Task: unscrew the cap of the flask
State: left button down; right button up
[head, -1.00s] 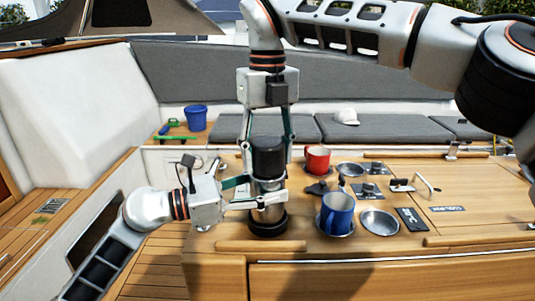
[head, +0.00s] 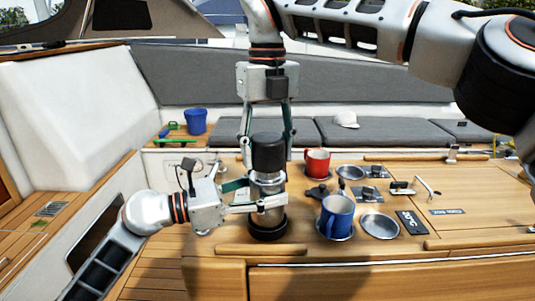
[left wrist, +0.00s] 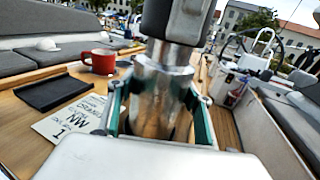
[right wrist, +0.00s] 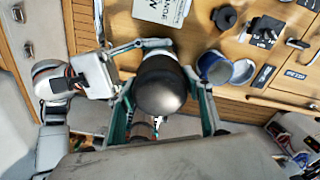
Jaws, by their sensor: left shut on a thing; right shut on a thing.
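The flask has a steel body (head: 267,188), a black base (head: 267,227) and a black cap (head: 267,152). It stands upright near the left front of the wooden table. My left gripper (head: 270,203) is shut around the steel body from the left; the body also shows in the left wrist view (left wrist: 160,95). My right gripper (head: 268,145) comes from above, with its fingers on both sides of the cap, shut on it. The cap's rounded top shows in the right wrist view (right wrist: 160,85). Whether cap and neck have parted, I cannot tell.
A red mug (head: 317,162) and a blue mug (head: 337,216) stand right of the flask. A printed card (left wrist: 72,124) lies near the flask. A blue bucket (head: 196,121) stands at the back left.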

aim_at(267, 136)
jog(key=shift+r, duration=0.35)
jog(key=shift+r, duration=1.9)
pick_arm(q)
jog(key=c, duration=0.9)
grip_release()
jog(key=shift+o, duration=0.2)
